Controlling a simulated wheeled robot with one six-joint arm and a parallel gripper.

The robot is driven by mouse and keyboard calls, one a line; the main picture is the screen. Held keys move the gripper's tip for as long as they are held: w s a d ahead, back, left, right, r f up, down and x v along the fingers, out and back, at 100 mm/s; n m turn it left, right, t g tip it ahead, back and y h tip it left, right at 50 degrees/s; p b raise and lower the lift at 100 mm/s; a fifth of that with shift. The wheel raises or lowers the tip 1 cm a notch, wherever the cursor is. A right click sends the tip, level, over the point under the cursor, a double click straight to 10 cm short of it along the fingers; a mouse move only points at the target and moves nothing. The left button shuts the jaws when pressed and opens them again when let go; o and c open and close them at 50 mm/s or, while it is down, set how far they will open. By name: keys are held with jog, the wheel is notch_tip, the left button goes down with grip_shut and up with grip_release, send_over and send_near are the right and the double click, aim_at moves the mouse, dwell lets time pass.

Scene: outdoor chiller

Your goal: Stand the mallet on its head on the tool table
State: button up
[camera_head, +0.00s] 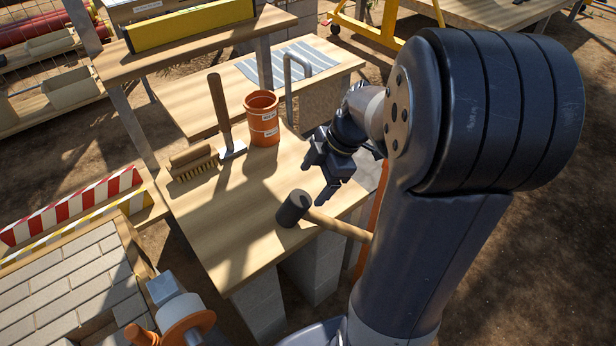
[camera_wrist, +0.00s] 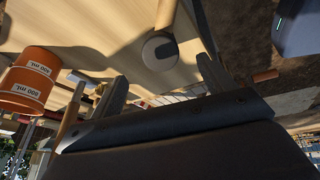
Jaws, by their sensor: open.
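The mallet (camera_head: 293,208) lies on its side near the right edge of the wooden tool table (camera_head: 220,232). Its head is a dark grey cylinder, and its pale wooden handle points right, out past the table edge. My gripper (camera_head: 317,182) is open and empty, a little above and behind the mallet head, apart from it. In the wrist view, the mallet head (camera_wrist: 160,50) shows its round face beyond the space between my two fingers (camera_wrist: 163,85). Part of the handle is cut off by the frame there.
An orange pot (camera_head: 263,118), a brush (camera_head: 193,163) and an upright wooden-handled tool (camera_head: 220,110) stand toward the table's back. A raised shelf (camera_head: 185,40) rises behind. A grey metal loop (camera_head: 290,75) stands behind my gripper. The table's front left is clear.

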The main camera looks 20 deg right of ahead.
aim_at(296, 206)
dwell(0.3)
jog(key=x, duration=1)
jog(key=shift+a+f, duration=0.1)
jog(key=shift+f, duration=0.3)
jog(key=shift+w+b, duration=0.1)
jog(key=shift+b, duration=0.2)
jog(key=c, duration=1.7)
